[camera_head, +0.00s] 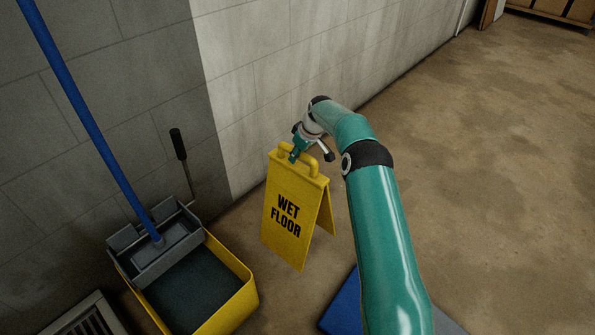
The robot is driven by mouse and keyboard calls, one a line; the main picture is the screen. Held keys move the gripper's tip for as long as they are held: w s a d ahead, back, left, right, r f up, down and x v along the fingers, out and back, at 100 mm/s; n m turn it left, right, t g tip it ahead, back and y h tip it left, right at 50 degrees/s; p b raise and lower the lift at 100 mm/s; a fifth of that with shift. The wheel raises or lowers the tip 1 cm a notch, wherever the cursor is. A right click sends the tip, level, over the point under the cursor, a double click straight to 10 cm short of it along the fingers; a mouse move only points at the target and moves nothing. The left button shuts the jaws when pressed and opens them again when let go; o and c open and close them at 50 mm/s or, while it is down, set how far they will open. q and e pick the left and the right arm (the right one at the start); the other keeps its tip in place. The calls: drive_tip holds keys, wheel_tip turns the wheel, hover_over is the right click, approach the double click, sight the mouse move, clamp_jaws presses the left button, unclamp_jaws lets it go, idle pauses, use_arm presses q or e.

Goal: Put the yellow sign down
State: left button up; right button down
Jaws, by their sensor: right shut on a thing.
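The yellow sign (282,218) reads "WET FLOOR" and stands upright in an A-shape near the wall, in the middle of the head view. Its loop handle is at the top. My right gripper (297,155) is at the handle and shut on it, at the end of the teal arm reaching in from the lower right. The sign's lower edge is at or very near the floor; I cannot tell whether it touches. My left gripper is not in view.
A yellow mop bucket (247,297) with a grey wringer (155,257) and a blue mop handle (88,118) stands left of the sign. A floor grate (88,322) is at lower left. A blue object (343,305) lies beside my arm. The floor at right is clear.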

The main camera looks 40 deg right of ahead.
sight(298, 166)
wheel_tip(298, 166, down, 6)
drive_tip(key=shift+r+b, duration=0.15)
drive_tip(key=shift+b, duration=0.45)
drive_tip(key=c, duration=1)
unclamp_jaws()
drive_tip(key=shift+o, duration=0.2)
